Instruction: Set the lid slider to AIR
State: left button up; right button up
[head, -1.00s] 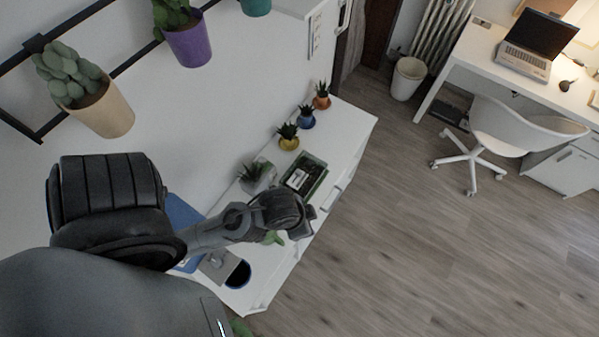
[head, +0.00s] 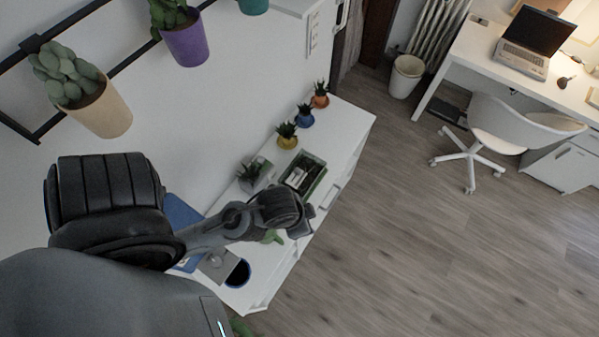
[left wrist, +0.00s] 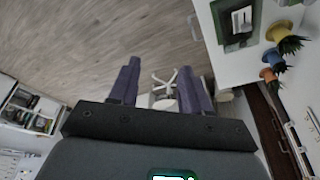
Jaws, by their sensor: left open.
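A dark box with a green rim (head: 303,176) lies on the white shelf desk (head: 345,125). It also shows at the top right of the left wrist view (left wrist: 236,22), with a pale patch inside the rim. I cannot make out a lid slider or any AIR marking. My left gripper (head: 304,218) is beyond the arm's dark wrist, near the desk's front edge and just below the box in the head view. In the left wrist view its two purple-grey fingers (left wrist: 160,82) are apart with nothing between them. My right gripper is not in view.
Small potted plants in yellow (head: 288,141), blue (head: 305,118) and orange (head: 321,99) pots stand along the wall. A dark blue-rimmed round container (head: 238,273) sits at the desk's near end. Open wooden floor (head: 400,240) lies to the right.

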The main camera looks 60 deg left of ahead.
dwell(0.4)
pick_arm(q)
jog(key=shift+a+f, duration=0.1)
jog(key=shift+a, duration=0.05)
jog(key=shift+c, duration=0.3)
jog(key=n+g+b, duration=0.3)
jog(key=n+b, duration=0.5)
jog(key=n, duration=1.1)
send_over(297, 170)
jog(key=s+a, duration=0.2)
jog(key=s, duration=0.1)
notch_tip(297, 170, down, 15)
jog(key=w+f+n+h+b, duration=0.1)
jog(key=f+n, duration=0.1)
jog(key=f, duration=0.2)
jog(key=d+f+n+t+h+b, duration=0.1)
jog(key=f+n+b, duration=0.1)
jog(key=f, duration=0.3)
jog(key=w+f+n+h+b, duration=0.1)
jog(key=f+n+b, duration=0.1)
jog(key=f, duration=0.3)
jog(key=shift+w+d+f+n+t+h, duration=0.2)
jog(key=shift+w+d+n+t+h, duration=0.1)
jog(key=shift+w+d+n+h, duration=0.1)
grip_shut()
